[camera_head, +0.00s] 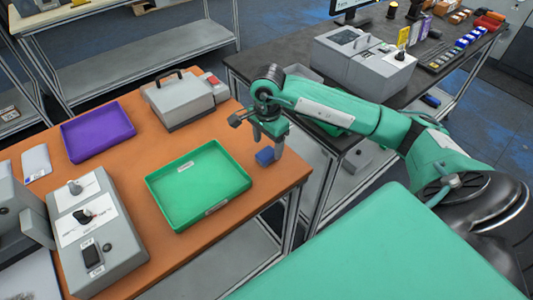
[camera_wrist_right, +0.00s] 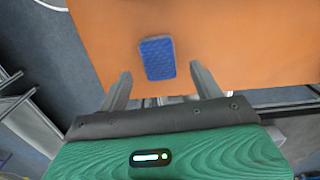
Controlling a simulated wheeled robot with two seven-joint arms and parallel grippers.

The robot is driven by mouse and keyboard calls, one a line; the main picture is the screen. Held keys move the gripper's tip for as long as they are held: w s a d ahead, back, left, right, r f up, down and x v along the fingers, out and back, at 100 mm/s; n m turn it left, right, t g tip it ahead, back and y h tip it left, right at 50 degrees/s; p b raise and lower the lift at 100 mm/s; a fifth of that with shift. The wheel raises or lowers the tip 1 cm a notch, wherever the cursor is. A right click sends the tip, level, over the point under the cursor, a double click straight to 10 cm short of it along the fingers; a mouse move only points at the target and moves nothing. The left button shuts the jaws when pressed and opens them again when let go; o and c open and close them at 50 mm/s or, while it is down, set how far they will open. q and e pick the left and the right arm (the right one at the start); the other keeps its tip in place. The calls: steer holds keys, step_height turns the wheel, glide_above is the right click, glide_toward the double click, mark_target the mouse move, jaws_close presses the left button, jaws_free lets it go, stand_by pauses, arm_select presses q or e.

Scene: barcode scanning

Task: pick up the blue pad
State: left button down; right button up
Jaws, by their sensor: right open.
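The blue pad (camera_head: 265,156) is a small blue block on the orange tabletop, to the right of the green tray. It also shows in the right wrist view (camera_wrist_right: 157,58), lying near the table's edge. My right gripper (camera_head: 267,152) reaches down over the pad from the right in the head view. In the right wrist view its two fingers (camera_wrist_right: 160,83) are spread apart, with the pad ahead of and between their tips. I cannot tell whether the fingers touch the pad. My left gripper is not in the head view.
A green tray (camera_head: 157,185) lies left of the pad and a purple tray (camera_head: 66,143) farther back left. A grey case with a handle (camera_head: 182,104) stands behind. A grey control box (camera_head: 125,243) stands at the front left. A dark table (camera_head: 300,75) is at the back right.

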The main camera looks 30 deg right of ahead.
mark_target(268, 152)
step_height(268, 152, down, 3)
steer(key=shift+p, duration=0.5)
steer(key=shift+f, duration=0.35)
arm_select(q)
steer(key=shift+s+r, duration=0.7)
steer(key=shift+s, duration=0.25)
arm_select(e)
steer(key=shift+c, duration=0.5)
steer(key=c, duration=0.9)
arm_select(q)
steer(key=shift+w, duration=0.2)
arm_select(e)
steer(key=shift+c, duration=0.2)
steer(key=shift+r, duration=0.2)
